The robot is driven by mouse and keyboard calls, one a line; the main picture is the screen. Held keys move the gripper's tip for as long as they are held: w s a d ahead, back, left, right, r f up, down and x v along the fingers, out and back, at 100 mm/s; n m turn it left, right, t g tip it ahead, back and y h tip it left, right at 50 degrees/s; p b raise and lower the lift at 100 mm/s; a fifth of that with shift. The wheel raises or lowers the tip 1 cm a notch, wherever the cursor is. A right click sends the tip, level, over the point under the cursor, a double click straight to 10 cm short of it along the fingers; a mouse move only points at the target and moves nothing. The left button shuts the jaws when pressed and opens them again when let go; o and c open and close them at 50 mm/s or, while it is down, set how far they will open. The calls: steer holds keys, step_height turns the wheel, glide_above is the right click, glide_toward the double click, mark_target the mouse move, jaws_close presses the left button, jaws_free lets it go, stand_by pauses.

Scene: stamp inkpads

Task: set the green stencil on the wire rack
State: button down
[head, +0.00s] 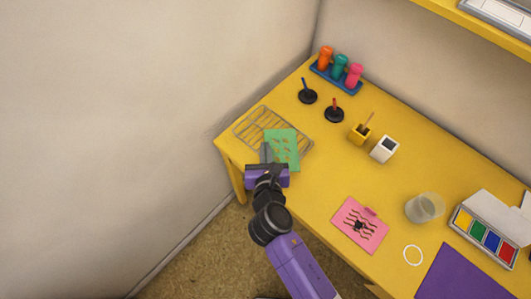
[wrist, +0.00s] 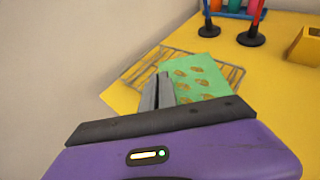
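The green stencil (head: 284,148), a thin sheet with brownish leaf-shaped cut-outs, is over the right part of the wire rack (head: 250,125). It also shows in the wrist view (wrist: 197,78), just right of my fingers. My gripper (head: 266,153) is at the stencil's left edge. Its two grey fingers (wrist: 158,92) are close together and look shut on that edge; the gripped part is hidden between them. The sheet looks about level and turned relative to the rack. I cannot tell whether it touches the wires or is slightly above.
The rack lies at the yellow table's (head: 310,190) left end, near the wall. Two black-based stamps (head: 308,97) (head: 334,114) and a blue tray (head: 336,78) of bottles stand behind.

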steer(key=shift+f, duration=1.1)
steer(key=shift+f, duration=0.1)
steer(key=c, duration=1.7)
jaws_free()
steer(key=v, duration=1.2)
steer(key=shift+d, duration=0.1)
